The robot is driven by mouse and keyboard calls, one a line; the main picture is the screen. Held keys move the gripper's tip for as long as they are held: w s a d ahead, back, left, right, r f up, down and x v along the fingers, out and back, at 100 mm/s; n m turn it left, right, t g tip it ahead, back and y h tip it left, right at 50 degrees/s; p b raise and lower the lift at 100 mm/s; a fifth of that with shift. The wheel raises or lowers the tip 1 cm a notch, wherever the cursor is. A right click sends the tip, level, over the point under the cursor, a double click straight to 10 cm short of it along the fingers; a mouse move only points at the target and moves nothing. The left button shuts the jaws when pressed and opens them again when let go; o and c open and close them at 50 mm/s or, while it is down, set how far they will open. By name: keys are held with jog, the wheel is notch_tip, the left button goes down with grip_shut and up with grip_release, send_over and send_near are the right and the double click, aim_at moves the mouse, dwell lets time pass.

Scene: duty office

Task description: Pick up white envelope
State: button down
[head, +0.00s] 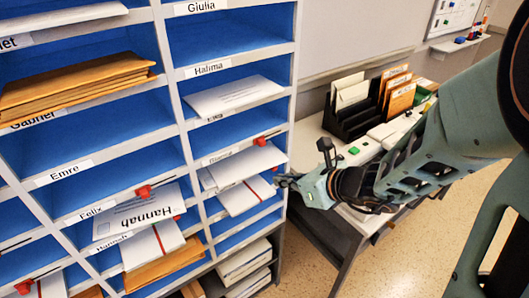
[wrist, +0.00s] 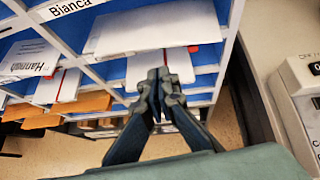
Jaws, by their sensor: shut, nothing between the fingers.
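Several white envelopes lie in the blue-lined mail shelf, and I cannot tell which one the task means. One white envelope (head: 246,164) sticks out of a right-column slot; it also shows in the wrist view (wrist: 150,33). Below it lies another with a red stripe (head: 240,200), partly behind my fingers in the wrist view (wrist: 182,66). My gripper (head: 283,181) is at the front edge of these slots, its fingertips together and empty in the wrist view (wrist: 159,76). Whether the fingertips touch an envelope is unclear. An envelope marked Hannah (head: 141,212) juts out to the left.
The shelf's white dividers (head: 188,128) stand close around the slots. Brown envelopes (head: 75,82) lie at upper left. Right of the shelf is a desk with a black file holder (head: 350,122). A grey device (wrist: 300,95) shows at right in the wrist view.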

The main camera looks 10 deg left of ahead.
aim_at(252, 167)
jog(key=w+a, duration=0.2)
jog(key=a, duration=0.1)
jog(key=w+a+p, duration=0.1)
jog(key=w+a, duration=0.1)
jog(key=a, duration=0.1)
jog(key=w+a, duration=0.2)
jog(key=a, duration=0.2)
jog(key=shift+w+a, duration=0.1)
jog(key=shift+w, duration=0.3)
jog(key=shift+s+f, duration=0.1)
jog(key=shift+f, duration=0.65)
jog(key=shift+d+f+b, duration=0.15)
jog(key=shift+d+b, duration=0.1)
jog(key=shift+b, duration=0.2)
jog(key=shift+s+f, duration=0.1)
jog(key=shift+s+d+f+b, duration=0.15)
jog(key=shift+s+d+b, duration=0.15)
jog(key=shift+d, duration=0.25)
jog(key=shift+s+d, duration=0.2)
jog(key=shift+w+r+p, duration=0.1)
jog(key=shift+r+p, duration=0.35)
jog(key=shift+r, duration=0.35)
